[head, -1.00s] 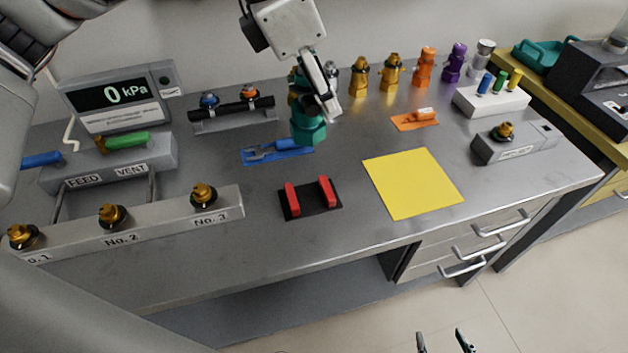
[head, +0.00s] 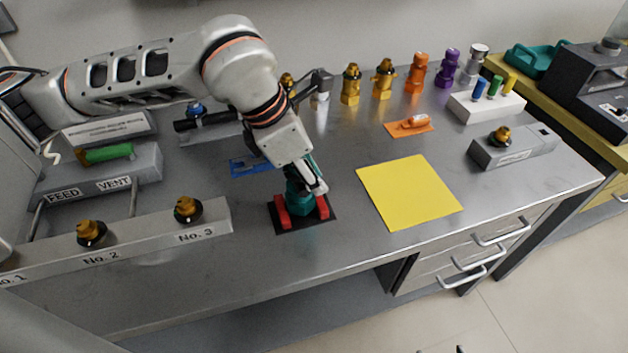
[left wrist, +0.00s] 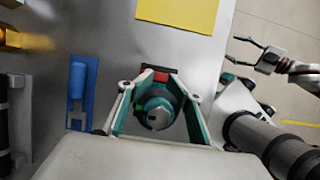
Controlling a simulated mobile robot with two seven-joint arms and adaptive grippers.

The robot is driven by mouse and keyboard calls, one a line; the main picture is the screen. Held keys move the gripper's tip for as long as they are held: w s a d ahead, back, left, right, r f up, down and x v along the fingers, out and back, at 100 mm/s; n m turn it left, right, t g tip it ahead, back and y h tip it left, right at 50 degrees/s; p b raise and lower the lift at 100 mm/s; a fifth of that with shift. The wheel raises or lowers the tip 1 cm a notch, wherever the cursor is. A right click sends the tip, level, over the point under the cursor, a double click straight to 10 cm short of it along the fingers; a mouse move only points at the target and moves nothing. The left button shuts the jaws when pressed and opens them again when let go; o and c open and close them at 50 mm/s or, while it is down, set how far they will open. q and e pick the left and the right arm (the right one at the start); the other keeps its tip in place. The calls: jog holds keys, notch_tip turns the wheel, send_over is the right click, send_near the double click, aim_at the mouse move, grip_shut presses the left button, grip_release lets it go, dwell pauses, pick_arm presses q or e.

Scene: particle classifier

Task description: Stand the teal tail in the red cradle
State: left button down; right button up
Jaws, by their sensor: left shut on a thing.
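The teal tail (head: 299,201) is upright between the two red rails of the red cradle (head: 282,213), which has a black base. I cannot tell whether its bottom touches the base. My left gripper (head: 311,187) is shut on the tail from above. In the left wrist view the tail (left wrist: 157,112) is between both fingers of that gripper (left wrist: 160,92), with a strip of the red cradle (left wrist: 161,76) beyond it. My right gripper (left wrist: 243,50) is open and empty, away over the floor, and only its tips show at the bottom of the head view.
A yellow mat (head: 410,192) lies right of the cradle. A blue tray (head: 250,166) lies behind it, partly hidden by my arm. The numbered port rail (head: 145,231) stands left. Several brass, orange and purple fittings stand at the back. Bare bench lies before the cradle.

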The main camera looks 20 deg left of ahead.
pick_arm(q)
jog(key=shift+f, duration=0.9)
jog(key=c, duration=1.4)
grip_release()
jog(key=shift+a+r, duration=0.1)
jog(key=shift+r, duration=0.25)
jog(key=p+v, duration=0.1)
jog(key=v, duration=0.9)
jog(key=shift+r+p, duration=0.1)
jog(key=shift+p, duration=0.25)
jog(key=shift+s+a+r, duration=0.25)
jog(key=shift+r, duration=0.3)
